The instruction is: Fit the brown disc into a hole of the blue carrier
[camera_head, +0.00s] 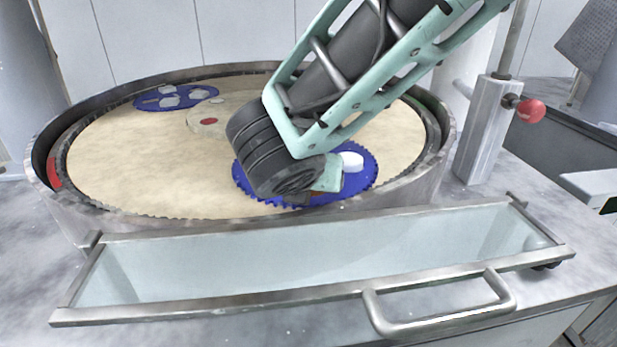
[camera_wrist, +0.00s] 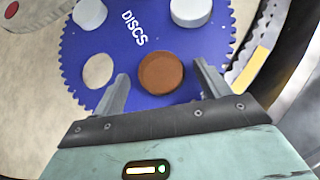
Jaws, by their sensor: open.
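The brown disc (camera_wrist: 165,74) lies flat at the blue carrier (camera_wrist: 150,100), with part of its side wall showing. I cannot tell whether it is seated in a hole or rests on the surface. The carrier has a toothed edge and the word "DISCS". An empty round hole (camera_wrist: 98,70) showing the tan platen is left of the disc. My gripper (camera_wrist: 161,70) is open, its fingers on either side of the brown disc with gaps visible. In the head view the gripper's dark wrist covers much of the blue carrier (camera_head: 366,174).
White discs sit on the carrier at the upper left (camera_wrist: 90,14) and upper right (camera_wrist: 190,12). A second blue carrier (camera_head: 196,93) with pale pieces lies at the back left of the tan platen (camera_head: 130,160). A raised metal rim surrounds it; a clear handled guard (camera_head: 300,258) stands in front.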

